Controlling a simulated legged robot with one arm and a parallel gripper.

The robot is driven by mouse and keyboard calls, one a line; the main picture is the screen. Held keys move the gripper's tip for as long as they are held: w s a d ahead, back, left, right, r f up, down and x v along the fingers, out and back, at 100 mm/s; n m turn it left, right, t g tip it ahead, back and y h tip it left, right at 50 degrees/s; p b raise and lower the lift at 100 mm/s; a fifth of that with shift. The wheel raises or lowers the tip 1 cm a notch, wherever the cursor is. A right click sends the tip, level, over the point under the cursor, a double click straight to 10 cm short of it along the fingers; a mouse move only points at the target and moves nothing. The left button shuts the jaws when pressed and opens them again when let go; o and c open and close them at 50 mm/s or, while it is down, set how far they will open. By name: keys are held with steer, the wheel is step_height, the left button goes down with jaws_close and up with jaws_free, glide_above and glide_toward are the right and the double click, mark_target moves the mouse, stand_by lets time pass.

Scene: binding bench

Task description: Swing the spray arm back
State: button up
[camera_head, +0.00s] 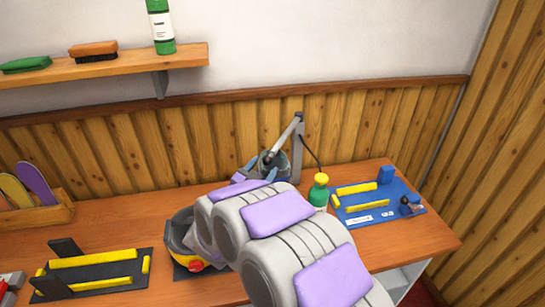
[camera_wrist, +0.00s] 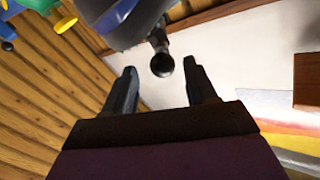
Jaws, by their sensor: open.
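The spray arm (camera_head: 284,137) is a light grey rod at the back of the bench. It slants down and left from the top of a grey post (camera_head: 297,158) to a dark end. My gripper (camera_head: 267,165) is open around or just in front of that lower end; the head view does not show which. In the wrist view, a dark round tip (camera_wrist: 162,66), seemingly the spray arm's end, shows between and slightly beyond the two spread fingers of my gripper (camera_wrist: 162,80). I see no clear contact. My arm hides part of the bench below.
A green bottle (camera_head: 318,196) with a yellow cap stands right of the post, with a black hose near it. A blue board (camera_head: 388,215) with yellow bars lies at right. A black board (camera_head: 113,269) with yellow bars lies at left. A shelf (camera_head: 130,67) hangs above.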

mark_target(272, 152)
steer(key=x, duration=0.5)
steer(key=shift+w+a+b, duration=0.15)
steer(key=shift+w+b, duration=0.25)
steer(key=shift+w, duration=0.05)
steer(key=shift+w+d, duration=0.5)
steer(key=shift+w, duration=0.2)
steer(key=shift+a, duration=0.15)
steer(key=c, duration=0.4)
jaws_close()
